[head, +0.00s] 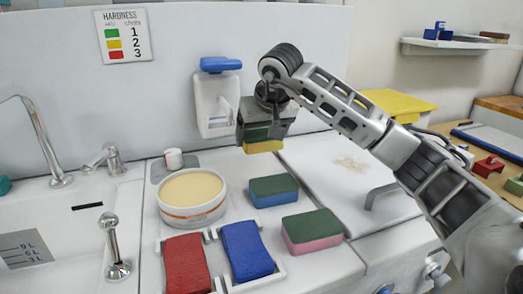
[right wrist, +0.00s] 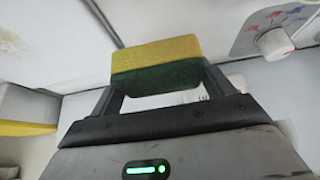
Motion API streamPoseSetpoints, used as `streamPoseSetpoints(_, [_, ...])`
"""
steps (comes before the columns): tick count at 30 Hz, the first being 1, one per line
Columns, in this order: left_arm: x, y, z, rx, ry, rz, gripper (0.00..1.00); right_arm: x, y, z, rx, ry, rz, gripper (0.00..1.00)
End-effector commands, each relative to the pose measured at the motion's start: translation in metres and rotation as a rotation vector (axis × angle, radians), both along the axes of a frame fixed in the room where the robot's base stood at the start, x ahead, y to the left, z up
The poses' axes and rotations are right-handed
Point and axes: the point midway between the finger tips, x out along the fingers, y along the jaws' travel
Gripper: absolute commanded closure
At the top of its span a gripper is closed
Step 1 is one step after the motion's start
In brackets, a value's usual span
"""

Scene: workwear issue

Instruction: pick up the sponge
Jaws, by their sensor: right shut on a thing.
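A yellow sponge with a green scouring side (head: 264,146) hangs in my right gripper (head: 262,138), above the white counter. In the right wrist view, the same sponge (right wrist: 158,64) sits between the two fingers of the gripper (right wrist: 160,90), which are shut on it. Two other sponges lie on the counter: a green and blue one (head: 273,191) and a green and pink one (head: 312,231). My left gripper is not in view.
A round tub of cream-coloured stuff (head: 192,196) stands left of the sponges. A red cloth (head: 187,265) and a blue cloth (head: 246,252) lie in white holders in front. A blue-topped dispenser (head: 216,98) is on the wall behind. The sink (head: 60,235) is at left.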

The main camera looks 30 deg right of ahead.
Motion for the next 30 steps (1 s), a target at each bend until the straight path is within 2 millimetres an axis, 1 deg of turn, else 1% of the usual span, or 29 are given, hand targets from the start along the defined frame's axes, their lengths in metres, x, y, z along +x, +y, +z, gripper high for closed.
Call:
streamPoseSetpoints(1, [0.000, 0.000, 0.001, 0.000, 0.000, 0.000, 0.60, 0.001, 0.000, 0.015, 0.001, -0.006, 0.000, 0.40])
streamPoseSetpoints(2, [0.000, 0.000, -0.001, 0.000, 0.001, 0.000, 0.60, -0.003, 0.000, 0.014, -0.002, -0.002, 0.000, 0.40])
streamPoseSetpoints(3, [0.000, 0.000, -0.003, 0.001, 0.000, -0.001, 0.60, -0.013, 0.003, 0.010, -0.003, 0.000, 0.003, 0.40])
streamPoseSetpoints(5, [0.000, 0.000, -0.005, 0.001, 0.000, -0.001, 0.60, -0.025, 0.005, 0.010, -0.005, -0.001, 0.003, 0.40])
streamPoseSetpoints(9, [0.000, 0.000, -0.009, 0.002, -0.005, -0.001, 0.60, -0.057, 0.013, 0.009, -0.006, -0.001, 0.004, 0.40])
streamPoseSetpoints(15, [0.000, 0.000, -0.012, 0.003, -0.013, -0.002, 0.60, -0.108, 0.025, 0.009, -0.005, -0.002, 0.003, 0.40])
streamPoseSetpoints(21, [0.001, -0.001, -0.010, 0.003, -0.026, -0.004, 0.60, -0.150, 0.036, 0.010, -0.003, -0.001, 0.002, 0.40])
streamPoseSetpoints(25, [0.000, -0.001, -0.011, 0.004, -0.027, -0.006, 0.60, -0.170, 0.041, 0.010, -0.003, 0.000, 0.002, 0.40])
streamPoseSetpoints(30, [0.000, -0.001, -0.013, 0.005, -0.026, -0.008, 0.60, -0.185, 0.045, 0.011, -0.001, -0.001, 0.001, 0.40])
